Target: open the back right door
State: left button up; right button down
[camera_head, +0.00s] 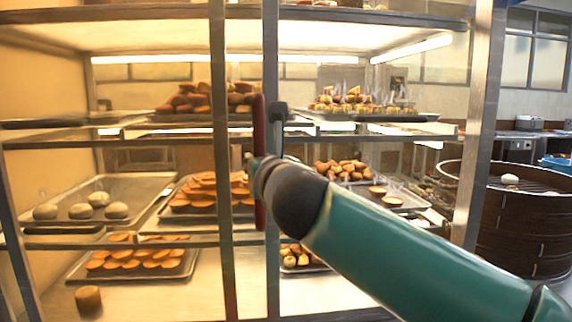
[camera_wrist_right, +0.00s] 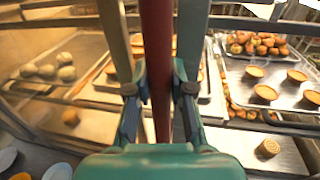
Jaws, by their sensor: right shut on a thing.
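A tall metal-framed cabinet with glass-like fronts fills most of the head view. The right door's upright frame (camera_head: 272,60) stands beside another upright (camera_head: 218,60) at the middle. A dark red vertical bar handle (camera_head: 260,108) is at these uprights. My right arm reaches in from the lower right, and its gripper (camera_head: 262,165) is at the handle, mostly hidden by the wrist. In the right wrist view the fingers (camera_wrist_right: 158,105) are closed around the red handle (camera_wrist_right: 157,45), one on each side. The door looks shut or nearly so. My left gripper is out of view.
Shelves behind the doors hold trays of pastries (camera_head: 205,192), rolls (camera_head: 358,102) and dough balls (camera_head: 95,207). A large dark round steamer (camera_head: 520,225) stands right of the cabinet's right post (camera_head: 480,120). A counter (camera_head: 515,148) lies farther back.

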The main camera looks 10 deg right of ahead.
jog(key=shift+a+f, duration=0.25)
jog(key=shift+a, duration=0.05)
jog(key=c, duration=1.5)
grip_release()
jog(key=o, duration=0.5)
jog(key=shift+r, duration=0.1)
jog(key=shift+d+r, duration=0.1)
jog(key=shift+s, duration=0.1)
jog(key=s+d, duration=0.1)
jog(key=s, duration=1)
jog(key=shift+s+d, duration=0.15)
jog(key=shift+s, duration=0.25)
